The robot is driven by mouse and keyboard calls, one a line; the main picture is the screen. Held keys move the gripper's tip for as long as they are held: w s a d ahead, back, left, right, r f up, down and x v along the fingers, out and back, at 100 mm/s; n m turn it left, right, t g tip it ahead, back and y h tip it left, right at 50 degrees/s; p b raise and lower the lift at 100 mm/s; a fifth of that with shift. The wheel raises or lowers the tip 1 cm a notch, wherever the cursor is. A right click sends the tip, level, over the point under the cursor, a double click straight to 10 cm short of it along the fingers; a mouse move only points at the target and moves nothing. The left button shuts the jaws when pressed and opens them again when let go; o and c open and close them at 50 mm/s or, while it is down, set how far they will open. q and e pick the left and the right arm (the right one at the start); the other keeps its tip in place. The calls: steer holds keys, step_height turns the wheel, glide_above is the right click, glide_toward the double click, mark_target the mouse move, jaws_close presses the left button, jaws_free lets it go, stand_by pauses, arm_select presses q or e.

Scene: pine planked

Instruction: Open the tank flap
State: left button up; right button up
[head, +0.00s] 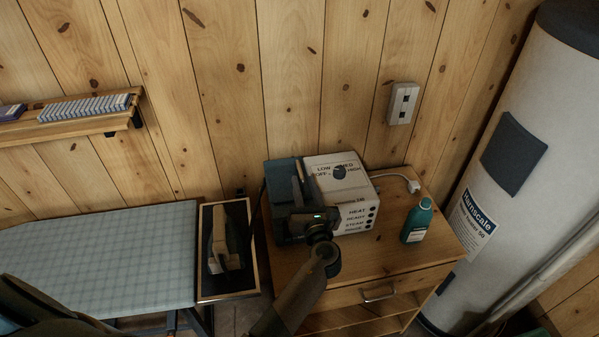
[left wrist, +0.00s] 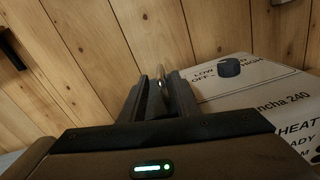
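The steam station (head: 340,181) is a white box with a dial and printed labels, standing on a wooden cabinet. A blue-green tank (head: 281,176) adjoins its left side. A thin, pale upright piece, apparently the tank flap (head: 300,170), stands up at the tank; it also shows in the left wrist view (left wrist: 161,76). My left gripper (head: 301,190) is over the tank's front. In the left wrist view its fingers (left wrist: 161,95) are a little apart, with the pale piece between or just beyond them. Contact is unclear. My right gripper is out of view.
A green bottle (head: 417,221) stands right of the station on the cabinet (head: 385,260). An iron (head: 227,240) rests on a tray beside an ironing board (head: 110,255). A white cylinder (head: 520,150) stands at right. A wall shelf (head: 60,124) is at left.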

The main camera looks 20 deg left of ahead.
mark_target(298, 164)
arm_select(q)
steer(key=b+x, duration=0.1)
steer(key=x, duration=0.4)
steer(key=shift+w+a+f, duration=0.1)
steer(key=shift+w+a, duration=0.05)
steer(key=shift+w+a+b, duration=0.35)
steer(key=shift+w+b, duration=0.05)
steer(key=shift+w, duration=0.15)
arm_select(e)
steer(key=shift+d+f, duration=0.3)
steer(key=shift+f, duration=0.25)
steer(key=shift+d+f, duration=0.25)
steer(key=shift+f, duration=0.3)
arm_select(q)
jaws_close()
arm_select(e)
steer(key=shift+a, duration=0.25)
